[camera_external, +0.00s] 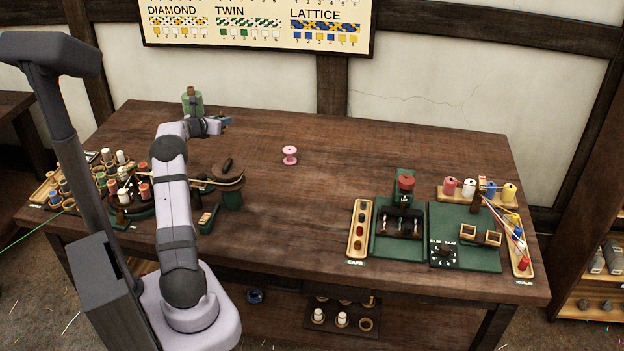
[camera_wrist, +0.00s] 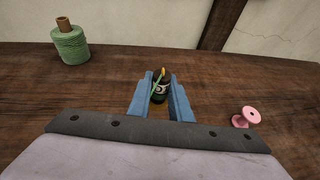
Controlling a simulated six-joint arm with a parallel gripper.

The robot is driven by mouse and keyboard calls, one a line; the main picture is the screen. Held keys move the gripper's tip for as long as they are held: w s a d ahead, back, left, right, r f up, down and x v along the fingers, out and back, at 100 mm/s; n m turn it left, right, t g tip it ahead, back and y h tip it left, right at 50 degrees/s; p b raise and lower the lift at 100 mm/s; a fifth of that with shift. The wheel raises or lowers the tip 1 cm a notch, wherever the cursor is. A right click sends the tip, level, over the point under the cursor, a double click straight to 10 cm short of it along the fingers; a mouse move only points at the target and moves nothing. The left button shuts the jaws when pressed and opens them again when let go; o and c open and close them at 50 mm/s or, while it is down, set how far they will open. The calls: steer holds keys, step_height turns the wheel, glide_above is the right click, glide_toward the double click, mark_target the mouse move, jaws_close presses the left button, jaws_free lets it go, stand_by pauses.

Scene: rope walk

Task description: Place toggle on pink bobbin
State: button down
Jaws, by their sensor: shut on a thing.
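The pink bobbin (camera_external: 289,155) stands upright and empty on the open middle of the table. It also shows at the lower right of the wrist view (camera_wrist: 247,116). My gripper (camera_external: 228,122) is at the back left of the table, left of the bobbin and apart from it. In the wrist view its blue fingers (camera_wrist: 161,92) are shut on a small dark piece (camera_wrist: 161,92) with a yellow tip, a green strip and a pale mark, apparently the toggle. The fingers hide its sides.
A green twine spool (camera_external: 192,103) stands at the back edge, left of my gripper. A round-topped stand (camera_external: 228,178) is nearer the front. Crowded bobbin racks fill the left end. Green boards (camera_external: 465,262) and trays fill the right. The table around the pink bobbin is clear.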

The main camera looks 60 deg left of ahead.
steer(key=w+d+r+m+t+h+p, duration=0.1)
steer(key=w+d+r+m+h+p, duration=0.25)
steer(key=w+d, duration=0.75)
step_height(320, 180, up, 2)
steer(key=t+h+p, duration=0.1)
steer(key=h+p, duration=0.1)
glide_above(290, 150)
steer(key=shift+m+y, duration=0.25)
steer(key=shift+m, duration=0.3)
steer(key=shift+a+f, duration=0.15)
steer(key=shift+f, duration=4.85)
steer(key=shift+f, duration=0.2)
steer(key=c, duration=1.6)
jaws_free()
steer(key=shift+r, duration=0.15)
